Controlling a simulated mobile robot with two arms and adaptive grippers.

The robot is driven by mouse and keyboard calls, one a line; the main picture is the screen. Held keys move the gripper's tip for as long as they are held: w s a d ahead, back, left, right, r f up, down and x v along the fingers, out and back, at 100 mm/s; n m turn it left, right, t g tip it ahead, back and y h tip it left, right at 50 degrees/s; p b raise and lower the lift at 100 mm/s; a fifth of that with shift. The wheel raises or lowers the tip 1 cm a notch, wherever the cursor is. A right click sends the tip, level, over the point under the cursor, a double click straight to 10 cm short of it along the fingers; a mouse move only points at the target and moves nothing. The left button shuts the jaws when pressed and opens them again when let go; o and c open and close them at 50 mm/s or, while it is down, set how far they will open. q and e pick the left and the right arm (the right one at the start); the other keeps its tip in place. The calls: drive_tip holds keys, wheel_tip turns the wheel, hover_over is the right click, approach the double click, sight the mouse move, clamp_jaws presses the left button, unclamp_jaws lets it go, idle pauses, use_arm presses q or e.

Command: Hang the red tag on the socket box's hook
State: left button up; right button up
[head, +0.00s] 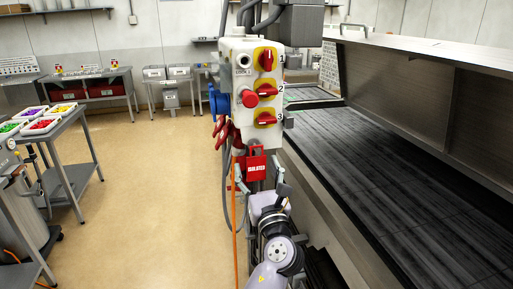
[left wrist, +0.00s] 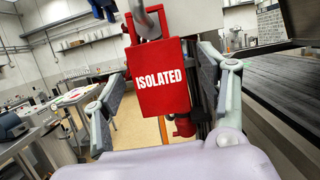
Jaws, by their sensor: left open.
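The grey socket box (head: 243,75) stands upright in the middle of the head view, with red rotary switches on yellow plates. The red tag (head: 256,168), lettered ISOLATED, is upright below it. In the left wrist view the tag (left wrist: 162,88) has a red loop on top, and a grey curved hook (left wrist: 147,24) comes down at that loop. The tag appears to hang there; the exact contact is unclear. My left gripper (head: 262,187) is open just below the tag in the head view. Its fingers stand either side of the tag, apparently clear of it. My right gripper is out of view.
Blue (head: 220,101) and red (head: 226,132) connectors and hanging cables are at the box's left. A long dark conveyor bed (head: 400,200) with a metal edge lies right. A side table with trays (head: 65,180) stands left; the floor between is clear.

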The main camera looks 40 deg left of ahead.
use_arm(q)
drive_tip(key=s+d, duration=0.5)
drive_tip(key=d, duration=0.1)
drive_tip(key=shift+p, duration=0.35)
idle(1.2)
drive_tip(key=shift+s, duration=0.1)
drive_tip(key=shift+f, duration=0.1)
idle(0.3)
